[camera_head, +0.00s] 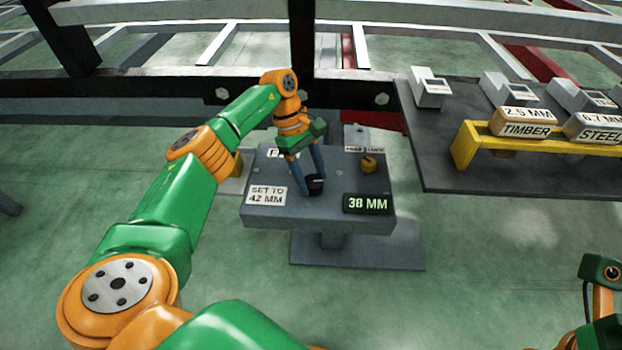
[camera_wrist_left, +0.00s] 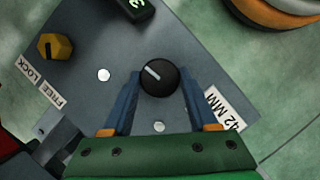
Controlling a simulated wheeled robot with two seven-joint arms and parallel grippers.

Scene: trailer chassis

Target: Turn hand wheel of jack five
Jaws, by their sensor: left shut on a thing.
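The jack (camera_head: 270,212) is a grey block with a "SET TO 42 MM" label and a display reading 38 MM. Its hand wheel is a small black knob (camera_head: 315,185) with a white line, also in the left wrist view (camera_wrist_left: 158,77). My left gripper (camera_head: 314,188) points down at the knob, its blue fingers shut on the knob's two sides. A yellow knob (camera_head: 368,164) sits by a "FREE LOCK" label at the block's right; it also shows in the left wrist view (camera_wrist_left: 54,47). My right gripper is out of the head view; only part of that arm shows at lower right.
A dark table (camera_head: 437,170) at the right carries a yellow rack (camera_head: 466,146) with blocks labelled TIMBER and STEEL, and grey devices behind. Dark chassis beams (camera_head: 190,85) cross behind the jack. The green floor in front is clear.

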